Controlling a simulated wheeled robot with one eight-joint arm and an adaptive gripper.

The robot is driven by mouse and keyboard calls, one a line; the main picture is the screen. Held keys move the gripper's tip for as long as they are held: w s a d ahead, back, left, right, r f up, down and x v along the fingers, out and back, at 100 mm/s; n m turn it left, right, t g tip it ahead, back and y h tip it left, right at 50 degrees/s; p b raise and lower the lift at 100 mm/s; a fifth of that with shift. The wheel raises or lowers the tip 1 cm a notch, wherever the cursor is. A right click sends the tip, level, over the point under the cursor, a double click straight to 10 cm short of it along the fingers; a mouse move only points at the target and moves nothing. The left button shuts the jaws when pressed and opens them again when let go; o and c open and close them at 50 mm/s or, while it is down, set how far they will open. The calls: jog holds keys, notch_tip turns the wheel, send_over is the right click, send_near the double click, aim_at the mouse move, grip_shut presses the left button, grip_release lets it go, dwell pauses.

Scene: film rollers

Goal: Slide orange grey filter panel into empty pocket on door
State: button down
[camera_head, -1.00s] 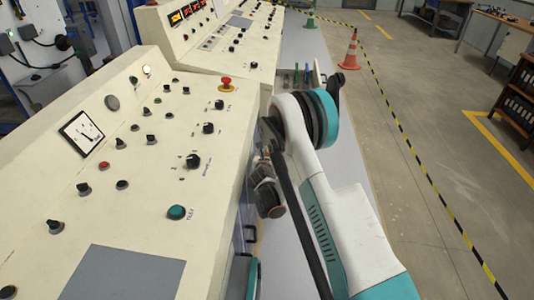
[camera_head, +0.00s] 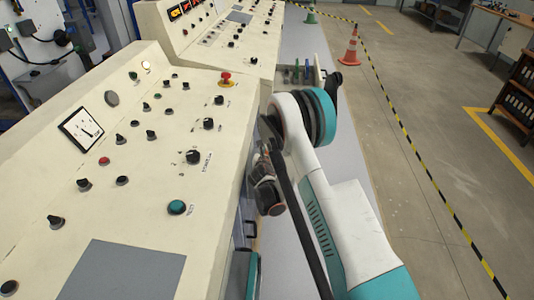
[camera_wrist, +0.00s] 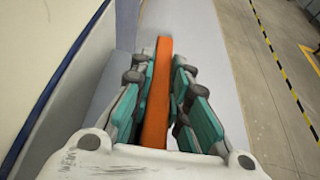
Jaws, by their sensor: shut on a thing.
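The orange filter panel (camera_wrist: 156,108) shows in the wrist view as a narrow upright strip, seen nearly edge-on. My gripper (camera_wrist: 160,68) is shut on it, with teal-padded fingers on both sides. I cannot tell whether this is the door's pockets, and no empty pocket can be made out. The panel's far end is clear of any pocket in the wrist view.
A cream control console (camera_head: 130,190) with knobs and a red stop button (camera_head: 226,78) fills the left. An orange cone (camera_head: 350,48) and striped floor tape (camera_head: 411,160) lie right, with open floor beyond.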

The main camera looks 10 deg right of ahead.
jog(key=shift+f, duration=0.45)
jog(key=c, duration=1.4)
grip_release()
jog(key=shift+c, duration=0.2)
notch_tip(320, 180, up, 10)
jog(key=shift+f, duration=0.1)
